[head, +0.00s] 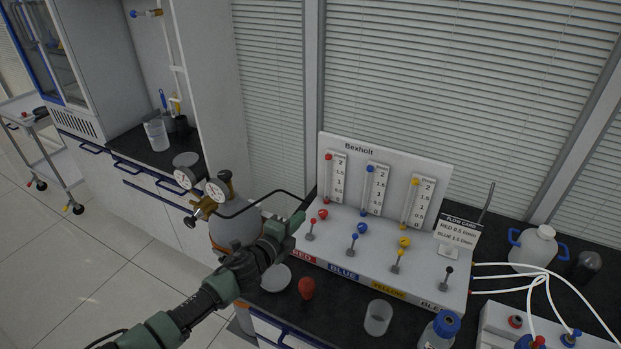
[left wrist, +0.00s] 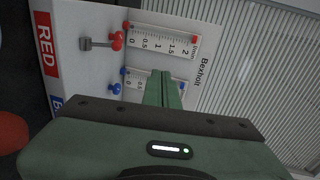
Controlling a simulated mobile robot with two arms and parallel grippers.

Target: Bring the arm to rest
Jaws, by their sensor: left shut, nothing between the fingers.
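My left arm comes in from the lower left in the head view. My left gripper (head: 297,219) is over the bench in front of the white Bexholt flow panel (head: 395,158), by its left end. It is near the red knob, but I cannot tell the exact gap. In the left wrist view the two green fingers (left wrist: 164,90) are together with nothing between them. They point towards the panel's gauges, and the red-marked tube (left wrist: 165,41) shows beyond them. Part of the blue gauge is hidden behind the fingers. My right gripper is not in view.
A gas cylinder (head: 236,228) with two gauges stands beside my left arm. A red stopper (head: 307,288), a clear cup (head: 378,317) and a blue-capped bottle (head: 440,331) are on the dark bench near its front. White tubes (head: 540,283) run at the right.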

